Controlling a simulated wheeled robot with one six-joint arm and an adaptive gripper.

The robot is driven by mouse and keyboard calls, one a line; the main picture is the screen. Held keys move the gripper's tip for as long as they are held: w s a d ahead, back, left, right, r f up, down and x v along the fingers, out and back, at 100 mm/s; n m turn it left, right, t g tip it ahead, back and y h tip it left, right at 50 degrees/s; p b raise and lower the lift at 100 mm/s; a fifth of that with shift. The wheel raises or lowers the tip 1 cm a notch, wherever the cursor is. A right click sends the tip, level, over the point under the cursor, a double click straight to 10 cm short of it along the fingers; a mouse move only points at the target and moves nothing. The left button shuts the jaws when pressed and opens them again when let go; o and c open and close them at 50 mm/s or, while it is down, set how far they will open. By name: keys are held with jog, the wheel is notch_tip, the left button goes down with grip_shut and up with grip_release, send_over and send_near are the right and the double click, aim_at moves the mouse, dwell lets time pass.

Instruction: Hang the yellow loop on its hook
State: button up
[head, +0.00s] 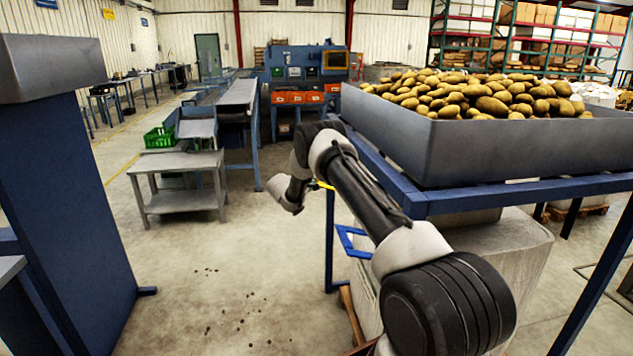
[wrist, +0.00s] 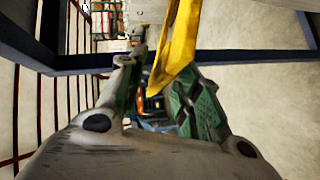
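In the wrist view a yellow loop (wrist: 180,45) shows as a flat band. It comes in from the top edge and narrows down between the two fingers of my gripper (wrist: 163,65). The fingers stand apart, with background visible between them. The band overlaps the right finger's tip, and a gap shows between it and the left fingertip. I cannot tell whether it touches a finger. In the head view only a small yellow piece (head: 323,185) shows beside my forearm; my fingers are hidden there. I cannot make out the hook in either view.
A grey bin of potatoes (head: 520,145) stands on a blue frame (head: 440,203) at the right. A blue bracket (head: 350,243) juts from it close to my arm. A blue panel (head: 60,190) stands at the left. The floor (head: 235,245) between is open. A low grey table (head: 180,163) stands behind.

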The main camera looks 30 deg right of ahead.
jog(key=shift+c, duration=0.4)
grip_shut()
jog(key=shift+d+r, duration=0.1)
jog(key=shift+s+d+r, duration=0.1)
jog(key=shift+d+r, duration=0.1)
jog(key=shift+r, duration=0.3)
jog(key=s+d+r+m+y, duration=0.2)
jog(key=d+r+m+y, duration=0.1)
jog(key=d+r, duration=0.4)
jog(key=shift+r+y, duration=0.6)
jog(key=shift+r, duration=0.15)
jog(key=shift+o, duration=0.4)
grip_release()
